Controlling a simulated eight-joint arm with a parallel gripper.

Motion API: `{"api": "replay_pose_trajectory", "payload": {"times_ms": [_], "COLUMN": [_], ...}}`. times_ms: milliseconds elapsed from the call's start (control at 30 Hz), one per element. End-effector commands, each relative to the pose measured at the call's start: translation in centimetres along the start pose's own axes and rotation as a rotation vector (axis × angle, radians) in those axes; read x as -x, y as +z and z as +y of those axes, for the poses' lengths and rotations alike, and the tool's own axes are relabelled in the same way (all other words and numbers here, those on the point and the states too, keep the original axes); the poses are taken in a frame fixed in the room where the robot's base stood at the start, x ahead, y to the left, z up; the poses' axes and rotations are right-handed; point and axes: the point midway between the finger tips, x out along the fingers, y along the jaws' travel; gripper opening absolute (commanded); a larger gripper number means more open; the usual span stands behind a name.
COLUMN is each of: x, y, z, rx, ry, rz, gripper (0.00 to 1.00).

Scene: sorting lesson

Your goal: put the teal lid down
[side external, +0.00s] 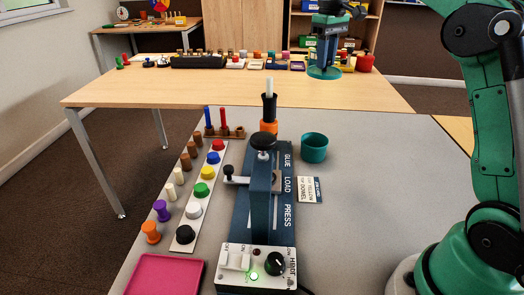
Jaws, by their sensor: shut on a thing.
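The teal lid (324,73) is a round, flat disc in the upper right of the side external view. My gripper (326,62) points down and is shut on it from above. The lid looks level. In the picture it overlaps the far part of the wooden table; I cannot tell whether it hangs in the air or touches anything. A teal cup (314,149) stands upright and open on the grey table (370,180), nearer the camera, apart from the gripper.
A blue glue press (262,195) stands left of the cup, with a small card (310,189) to its right. A pink tray (165,275) lies front left. The grey table right of the cup is clear.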

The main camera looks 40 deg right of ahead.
Motion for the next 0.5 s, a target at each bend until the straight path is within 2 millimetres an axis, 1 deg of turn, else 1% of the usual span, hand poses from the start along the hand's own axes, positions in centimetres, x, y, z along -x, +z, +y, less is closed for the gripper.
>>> {"api": "replay_pose_trajectory", "payload": {"times_ms": [100,267,333,433,500], "x": [1.2,2.1,2.5,3.1,3.5], "y": [-0.1,-0.1,0.1,0.5,1.1], "z": [0.1,0.0,-0.3,-1.5,-2.8], "rx": [0.0,0.0,0.001,0.003,0.004], "ry": [0.0,0.0,0.0,0.0,0.0], "rz": [0.0,0.0,0.0,0.0,0.0], "gripper": [0.0,0.0,0.0,0.0,0.0]}}
